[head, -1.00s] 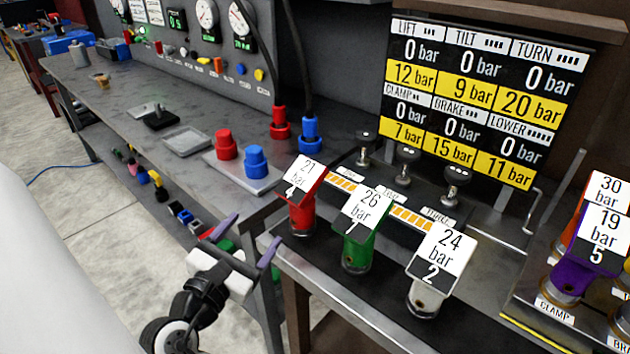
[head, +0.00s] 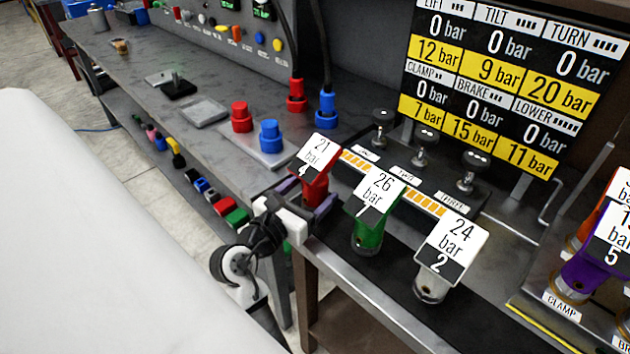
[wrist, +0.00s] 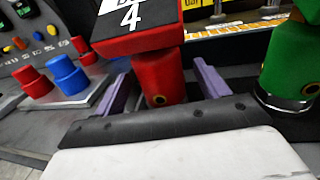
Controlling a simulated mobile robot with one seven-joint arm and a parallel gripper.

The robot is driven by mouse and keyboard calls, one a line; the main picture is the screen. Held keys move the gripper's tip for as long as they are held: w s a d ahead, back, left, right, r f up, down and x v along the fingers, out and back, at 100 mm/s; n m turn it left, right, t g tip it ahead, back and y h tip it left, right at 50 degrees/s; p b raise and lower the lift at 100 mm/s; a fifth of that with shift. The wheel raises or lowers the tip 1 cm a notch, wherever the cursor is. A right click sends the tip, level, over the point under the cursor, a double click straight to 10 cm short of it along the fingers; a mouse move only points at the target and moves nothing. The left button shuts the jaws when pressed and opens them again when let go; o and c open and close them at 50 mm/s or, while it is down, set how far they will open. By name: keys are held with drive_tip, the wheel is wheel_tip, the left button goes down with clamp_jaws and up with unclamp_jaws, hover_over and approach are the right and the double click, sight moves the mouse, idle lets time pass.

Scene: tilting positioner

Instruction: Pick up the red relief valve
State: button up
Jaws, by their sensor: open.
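The red relief valve (head: 317,184) stands upright at the left end of a row on the black strip, with a tilted tag reading 21 bar and 4. My gripper (head: 307,202) is open, with its purple fingers on either side of the valve's body. In the wrist view the red valve (wrist: 158,75) rises between the two spread fingers of my gripper (wrist: 160,92), with gaps visible beside it. The valve's base is hidden behind the gripper's palm.
The green valve (head: 368,232) stands close on the right, tagged 26 bar, with a white-tagged valve (head: 433,285) beyond it. Red and blue caps (head: 270,137) stand on a plate to the left. A gauge board (head: 495,85) rises behind.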

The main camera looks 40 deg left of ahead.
sight(320, 184)
drive_tip(key=w, duration=0.3)
drive_tip(key=shift+w+a+p, duration=0.1)
drive_tip(key=shift+w+p, duration=0.2)
drive_tip(key=shift+w, duration=0.05)
clamp_jaws()
